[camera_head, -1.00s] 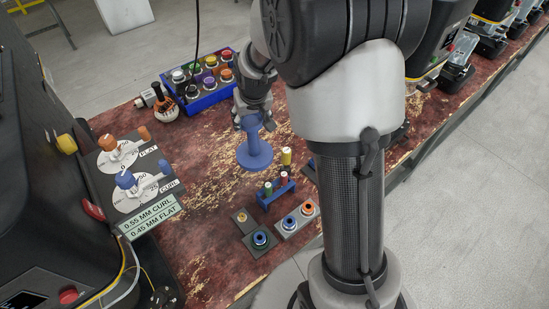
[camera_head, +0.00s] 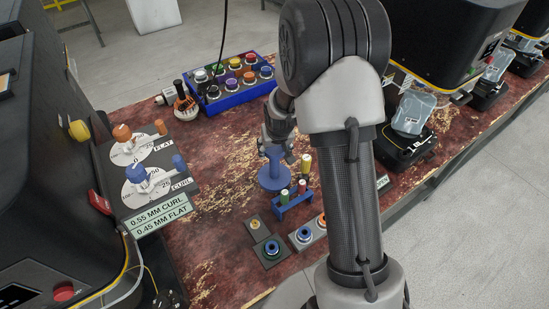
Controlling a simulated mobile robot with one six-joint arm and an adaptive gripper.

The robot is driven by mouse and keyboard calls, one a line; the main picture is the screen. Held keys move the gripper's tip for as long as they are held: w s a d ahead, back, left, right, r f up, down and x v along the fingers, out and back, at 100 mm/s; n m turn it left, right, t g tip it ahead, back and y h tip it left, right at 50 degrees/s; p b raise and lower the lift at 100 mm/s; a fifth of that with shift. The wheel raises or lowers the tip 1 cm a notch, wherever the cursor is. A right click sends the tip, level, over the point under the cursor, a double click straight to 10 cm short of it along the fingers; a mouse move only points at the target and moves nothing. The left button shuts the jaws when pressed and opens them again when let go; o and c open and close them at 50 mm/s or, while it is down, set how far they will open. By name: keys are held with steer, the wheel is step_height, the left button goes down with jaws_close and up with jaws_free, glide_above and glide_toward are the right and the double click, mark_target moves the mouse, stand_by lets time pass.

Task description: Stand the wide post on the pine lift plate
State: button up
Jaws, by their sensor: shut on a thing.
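My gripper (camera_head: 277,146) is shut on a blue post with a wide round flange (camera_head: 273,180) and holds it upright, flange down, over the red worn bench. I cannot tell whether the flange touches the bench. The post's upper end is partly hidden by the fingers. I cannot tell for certain which part is the pine lift plate. A small dark plate with a blue-and-green ring (camera_head: 271,249) lies at the front of the bench, and a grey plate with ringed holders (camera_head: 305,235) is beside it, partly hidden by my arm.
A blue rack with red and green pegs (camera_head: 294,200) stands just in front of the held post, with a yellow peg (camera_head: 306,164) close right. A blue box of coloured knobs (camera_head: 231,84) is behind. A dial panel (camera_head: 150,165) is left. Seamers (camera_head: 455,45) line the right.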

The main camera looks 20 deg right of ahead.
mark_target(275, 163)
steer(key=shift+f+b, duration=0.8)
steer(key=shift+f, duration=1.2)
steer(key=shift+f, duration=0.2)
steer(key=o, duration=1.5)
steer(key=shift+o, duration=0.2)
